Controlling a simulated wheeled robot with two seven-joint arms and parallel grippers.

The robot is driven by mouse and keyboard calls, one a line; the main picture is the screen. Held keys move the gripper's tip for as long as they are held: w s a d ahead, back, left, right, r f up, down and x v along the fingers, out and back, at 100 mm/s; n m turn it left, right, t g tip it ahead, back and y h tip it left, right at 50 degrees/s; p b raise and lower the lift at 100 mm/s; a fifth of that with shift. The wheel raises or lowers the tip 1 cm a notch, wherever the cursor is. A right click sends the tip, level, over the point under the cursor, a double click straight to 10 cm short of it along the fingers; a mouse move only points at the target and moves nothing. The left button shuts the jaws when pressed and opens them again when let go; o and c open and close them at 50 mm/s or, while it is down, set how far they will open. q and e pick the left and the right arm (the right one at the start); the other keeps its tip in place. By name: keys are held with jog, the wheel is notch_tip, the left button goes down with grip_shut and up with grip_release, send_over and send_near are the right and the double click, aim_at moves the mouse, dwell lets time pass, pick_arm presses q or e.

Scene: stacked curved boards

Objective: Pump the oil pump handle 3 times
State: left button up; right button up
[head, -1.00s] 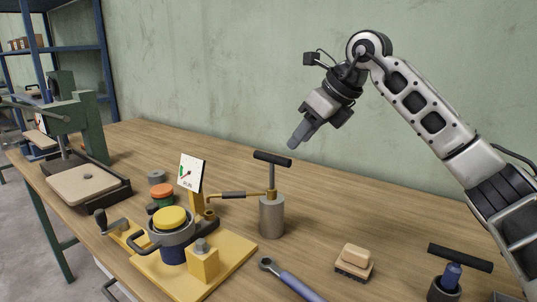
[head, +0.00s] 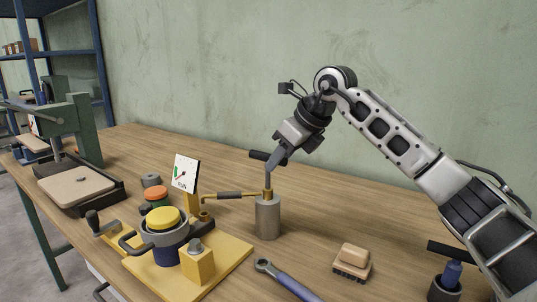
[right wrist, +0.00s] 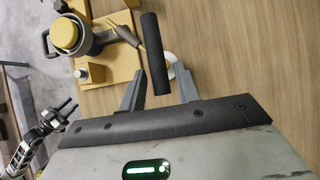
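The oil pump is a grey cylinder (head: 267,218) standing on the table, with a rod and a black T-shaped handle (head: 257,155) raised on top. My right gripper (head: 277,158) is at the handle from the upper right. In the right wrist view the black handle (right wrist: 154,60) lies between the two spread fingers of my right gripper (right wrist: 158,90), with gaps on both sides. The fingers partly hide the handle in the head view. My left gripper (right wrist: 66,108) shows small at the left of the right wrist view; its opening is unclear.
A green press (head: 85,130) stands at left.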

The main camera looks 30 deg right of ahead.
grip_shut()
